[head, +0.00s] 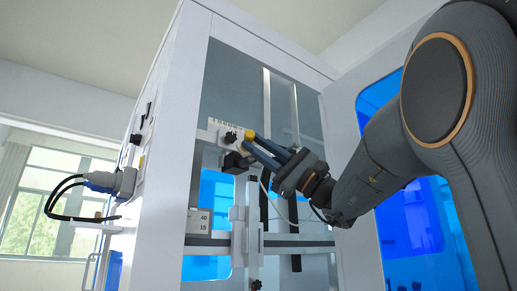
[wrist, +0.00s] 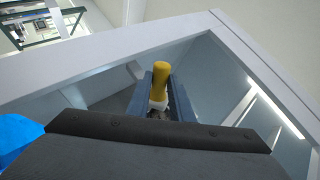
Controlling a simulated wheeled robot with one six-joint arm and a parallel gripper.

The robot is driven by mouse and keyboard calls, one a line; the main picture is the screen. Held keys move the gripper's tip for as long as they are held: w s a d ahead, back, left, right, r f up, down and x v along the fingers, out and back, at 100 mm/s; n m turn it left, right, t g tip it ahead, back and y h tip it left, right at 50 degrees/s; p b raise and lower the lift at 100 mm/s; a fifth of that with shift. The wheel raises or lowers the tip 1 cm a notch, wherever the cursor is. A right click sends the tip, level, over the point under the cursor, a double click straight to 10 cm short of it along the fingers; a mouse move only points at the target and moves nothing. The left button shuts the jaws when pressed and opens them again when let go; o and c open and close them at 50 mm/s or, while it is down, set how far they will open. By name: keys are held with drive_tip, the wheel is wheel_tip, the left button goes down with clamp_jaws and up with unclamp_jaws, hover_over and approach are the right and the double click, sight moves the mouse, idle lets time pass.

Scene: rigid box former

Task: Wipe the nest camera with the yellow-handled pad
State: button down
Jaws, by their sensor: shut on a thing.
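My gripper (head: 256,143) reaches in from the right through the open front of the white machine. Its two blue-grey fingers are shut on the yellow handle (head: 250,134) of the pad. In the wrist view the yellow handle (wrist: 160,78) stands between the fingers (wrist: 161,92), with a whitish part and something dark below it. The pad's wiping face cannot be made out. A dark box-like thing (head: 236,161), possibly the nest camera, sits just below and left of the fingertips. Whether the pad touches it I cannot tell.
A white frame post (head: 190,130) stands left of my gripper, and an open door (head: 345,120) with a blue window is on the right. A black knob (head: 230,137) and a scale plate are close to the fingertips. A horizontal rail (head: 285,240) runs below.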

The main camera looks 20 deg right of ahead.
drive_tip(key=shift+s, duration=0.1)
drive_tip(key=shift+s+d+b, duration=0.3)
drive_tip(key=shift+s+b, duration=0.1)
drive_tip(key=shift+s, duration=0.55)
drive_tip(key=shift+s+d+b, duration=0.35)
drive_tip(key=shift+s+b, duration=0.1)
drive_tip(key=shift+s, duration=0.45)
drive_tip(key=shift+s+d+b, duration=0.3)
drive_tip(key=shift+s+b, duration=0.1)
drive_tip(key=shift+s, duration=0.55)
drive_tip(key=s, duration=0.1)
drive_tip(key=s+d+b, duration=0.1)
drive_tip(key=s, duration=0.1)
drive_tip(key=shift+w, duration=0.1)
drive_tip(key=w+a+n+g+y+b, duration=0.1)
drive_tip(key=w+g, duration=0.1)
drive_tip(key=w, duration=0.6)
drive_tip(key=shift+f+n+g, duration=0.3)
drive_tip(key=shift+f+g, duration=0.1)
drive_tip(key=shift+w+a, duration=0.2)
drive_tip(key=shift+w, duration=0.25)
drive_tip(key=shift+w+a, duration=0.2)
drive_tip(key=shift+w, duration=0.25)
drive_tip(key=shift+d, duration=0.1)
